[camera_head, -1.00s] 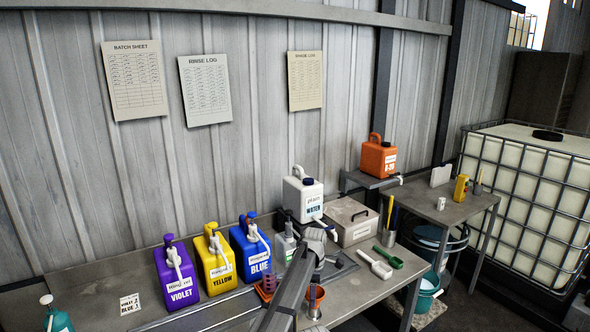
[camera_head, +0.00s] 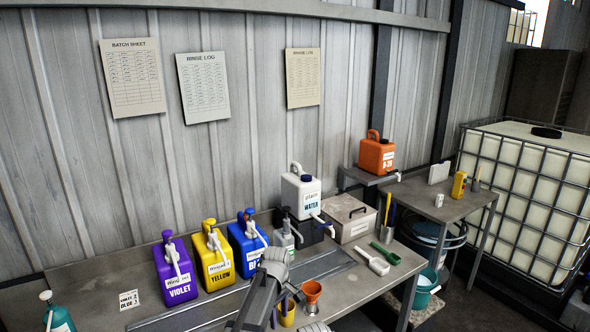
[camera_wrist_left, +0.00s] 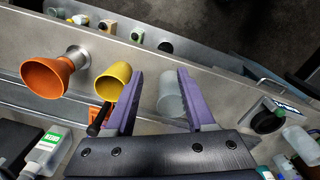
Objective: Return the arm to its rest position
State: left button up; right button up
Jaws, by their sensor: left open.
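My left arm (camera_head: 262,290) comes up from the bottom edge of the head view, in front of the bench. Its gripper is partly hidden by the wrist there. In the left wrist view my left gripper (camera_wrist_left: 161,73) has its two purple fingers spread apart. A translucent cup (camera_wrist_left: 171,100) shows beyond the gap between them, and nothing is clearly held. A yellow cup (camera_wrist_left: 112,82) is just left of the fingers, with an orange funnel (camera_wrist_left: 45,78) farther left. In the head view the funnel (camera_head: 312,291) shows right of the arm. My right gripper is not in view.
Violet (camera_head: 176,273), yellow (camera_head: 214,258) and blue (camera_head: 248,250) jugs stand on the bench left of the arm. A white water jug (camera_head: 301,195) and a lidded box (camera_head: 350,219) stand behind. A white scoop (camera_head: 371,261) lies at right.

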pick_arm(q)
jog(key=s+a+m, duration=0.6)
jog(key=s, duration=0.5)
jog(key=s+a+m, duration=0.5)
jog(key=s+a, duration=0.1)
jog(key=s, duration=0.4)
jog(key=s+d+f+m+y+b, duration=0.1)
jog(key=s+d+f+m+b, duration=0.2)
jog(key=d, duration=0.7)
notch_tip(320, 180, down, 3)
jog(key=s+b, duration=0.2)
jog(key=shift+s+d+r+m+g+b, duration=0.2)
jog(key=shift+d+m+g+b, duration=0.1)
jog(key=shift+d+m+b, duration=0.1)
